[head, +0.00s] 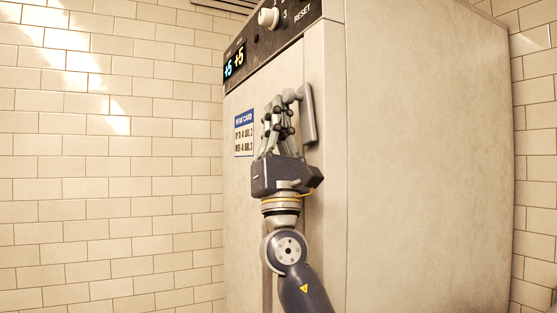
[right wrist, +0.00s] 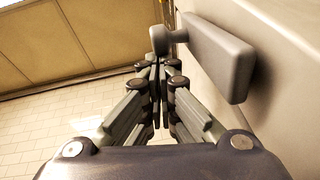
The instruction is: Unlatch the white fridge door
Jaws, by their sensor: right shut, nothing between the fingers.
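The white fridge (head: 425,150) fills the right half of the head view, and its door (head: 240,190) is on the narrower left-facing side. The door looks closed. A grey latch handle (head: 308,113) is fixed near the door's right edge; it also shows in the right wrist view (right wrist: 215,62), with a rounded knob (right wrist: 160,40) at its end. My right gripper (head: 278,108) is shut and empty, pointing up just left of the handle. In the right wrist view its fingertips (right wrist: 158,65) are together close below the knob; I cannot tell whether they touch. My left gripper is not in view.
A control panel (head: 262,38) with a dial and a lit display tops the fridge. A blue-and-white card (head: 244,132) is on the door left of my gripper. A tiled wall (head: 110,170) stands behind, with clear space left of the fridge.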

